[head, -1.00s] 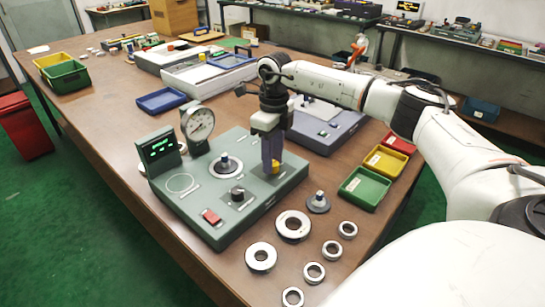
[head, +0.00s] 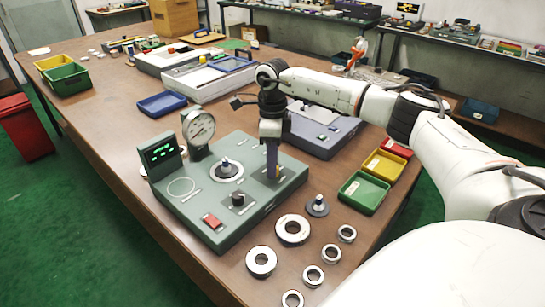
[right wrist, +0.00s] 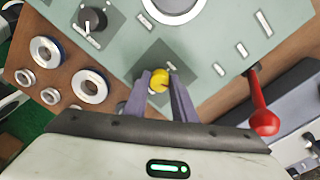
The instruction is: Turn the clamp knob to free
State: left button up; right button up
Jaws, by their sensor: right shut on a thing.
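A round yellow knob (right wrist: 159,81) with a dark line on it sits on a darker square of the grey-green fixture (head: 210,222). My right gripper (head: 272,175) points down over the fixture's right part, and its two fingers stand on either side of the knob in the right wrist view (right wrist: 160,88). It is shut on the yellow knob. In the head view the knob is mostly hidden by the fingers. A black knob (head: 237,199) with a pale pointer mark stands nearby on the fixture; it also shows in the right wrist view (right wrist: 91,19). My left gripper is out of view.
The fixture carries a dial gauge (head: 199,127), a green-lit display (head: 160,150) and a red switch (head: 212,221). Several metal rings (head: 292,230) lie in front. A green bin (head: 362,193) stands to the right.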

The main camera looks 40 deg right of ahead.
jog(key=n, duration=0.6)
jog(key=shift+a+p, duration=0.1)
jog(key=shift+p, duration=0.25)
jog(key=n, duration=0.6)
jog(key=shift+s+n, duration=0.1)
jog(key=shift+n, duration=0.3)
jog(key=o, duration=1)
jog(key=shift+h, duration=0.3)
jog(key=shift+o, duration=0.2)
notch_tip(320, 180, up, 10)
jog(key=shift+r+b, duration=0.2)
jog(key=shift+b, duration=0.15)
jog(key=shift+a+f, duration=0.1)
